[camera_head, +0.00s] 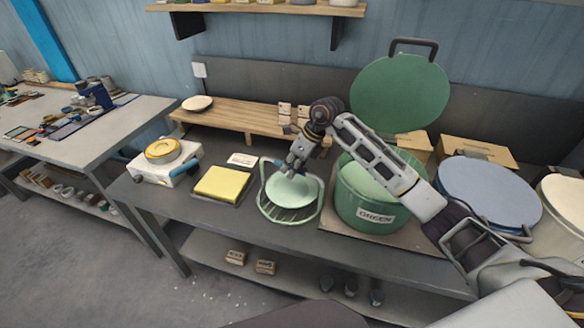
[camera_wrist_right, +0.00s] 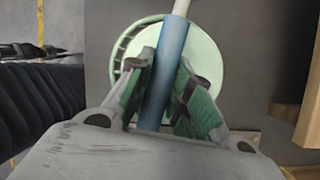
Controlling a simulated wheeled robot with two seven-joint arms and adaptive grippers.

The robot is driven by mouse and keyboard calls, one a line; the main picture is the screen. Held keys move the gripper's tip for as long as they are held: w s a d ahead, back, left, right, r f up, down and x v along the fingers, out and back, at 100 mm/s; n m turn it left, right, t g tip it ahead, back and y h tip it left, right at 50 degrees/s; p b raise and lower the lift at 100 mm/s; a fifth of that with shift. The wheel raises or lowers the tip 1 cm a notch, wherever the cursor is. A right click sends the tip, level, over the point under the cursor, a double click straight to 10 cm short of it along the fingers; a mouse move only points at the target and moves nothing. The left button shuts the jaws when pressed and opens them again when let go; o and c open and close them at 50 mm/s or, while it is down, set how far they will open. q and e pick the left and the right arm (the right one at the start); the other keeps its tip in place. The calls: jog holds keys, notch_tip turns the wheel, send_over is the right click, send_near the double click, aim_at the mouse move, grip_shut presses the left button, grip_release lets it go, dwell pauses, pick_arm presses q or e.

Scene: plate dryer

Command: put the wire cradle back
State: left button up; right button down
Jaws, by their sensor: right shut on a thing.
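The wire cradle (camera_head: 273,215) is a pale green wire basket with a pale green disc (camera_head: 291,190) in it. It is at the front middle of the bench, left of the green tub. My right gripper (camera_head: 290,168) is above it, shut on a blue grip (camera_wrist_right: 165,75) that appears to be the cradle's handle. In the wrist view the disc (camera_wrist_right: 207,60) and part of the wire rim show beyond the fingers. I cannot tell whether the cradle touches the bench. My left gripper is not in view.
The green tub (camera_head: 362,212), labelled GREEN, has its lid (camera_head: 400,95) raised and pale green contents. A blue-lidded tub (camera_head: 490,190) stands right of it. A yellow pad (camera_head: 222,184) and a white device (camera_head: 150,172) are to the left. A wooden rack (camera_head: 235,115) is behind.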

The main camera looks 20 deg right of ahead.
jog(key=shift+f, duration=0.15)
dwell(0.6)
jog(key=c, duration=1.2)
grip_release()
jog(key=shift+f, duration=0.1)
jog(key=v, duration=1.2)
